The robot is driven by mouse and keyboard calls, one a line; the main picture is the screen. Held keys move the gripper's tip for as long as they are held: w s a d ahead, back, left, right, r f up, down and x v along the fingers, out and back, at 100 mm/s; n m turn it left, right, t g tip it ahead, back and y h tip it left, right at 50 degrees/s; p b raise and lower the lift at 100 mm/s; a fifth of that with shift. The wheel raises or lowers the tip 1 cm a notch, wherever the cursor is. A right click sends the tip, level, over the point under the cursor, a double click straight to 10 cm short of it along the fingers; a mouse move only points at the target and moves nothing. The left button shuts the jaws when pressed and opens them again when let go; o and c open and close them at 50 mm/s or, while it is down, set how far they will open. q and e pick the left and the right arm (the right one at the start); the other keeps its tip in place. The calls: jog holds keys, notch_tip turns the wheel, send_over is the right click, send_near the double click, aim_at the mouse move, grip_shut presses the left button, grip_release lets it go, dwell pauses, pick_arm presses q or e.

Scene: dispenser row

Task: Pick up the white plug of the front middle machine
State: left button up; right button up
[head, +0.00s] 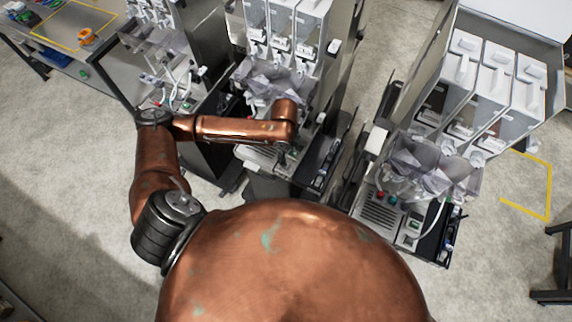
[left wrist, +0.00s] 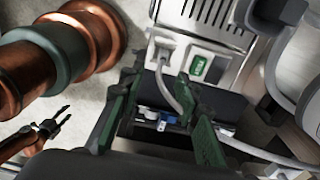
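The front middle machine (head: 262,158) stands at the centre of the head view, with my left arm reaching over it. My left gripper (left wrist: 158,86) has its two green fingers apart over the machine's front. A grey cable (left wrist: 178,92) runs down between the fingers, apparently untouched. It comes from a white plug (left wrist: 164,43) at the machine's panel, beside a green switch (left wrist: 197,67). In the head view my left gripper is mostly hidden by the arm.
A similar machine (head: 380,217) stands on the right, and another (head: 165,75) at the back left. A dark shelf (head: 325,160) edges the middle machine. A small blue part (left wrist: 168,117) lies below the fingers. Open floor (head: 70,150) is on the left.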

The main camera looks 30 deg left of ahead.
pick_arm(q)
jog(key=shift+a+r, duration=0.1)
jog(key=shift+a, duration=0.3)
jog(key=shift+f, duration=1.15)
jog(key=f+p, duration=0.1)
jog(key=f, duration=0.3)
jog(key=shift+w+d+f+p, duration=0.15)
jog(key=shift+w+d+p, duration=0.05)
jog(key=shift+p, duration=0.2)
jog(key=shift+f, duration=0.5)
jog(key=shift+c, duration=0.5)
grip_shut()
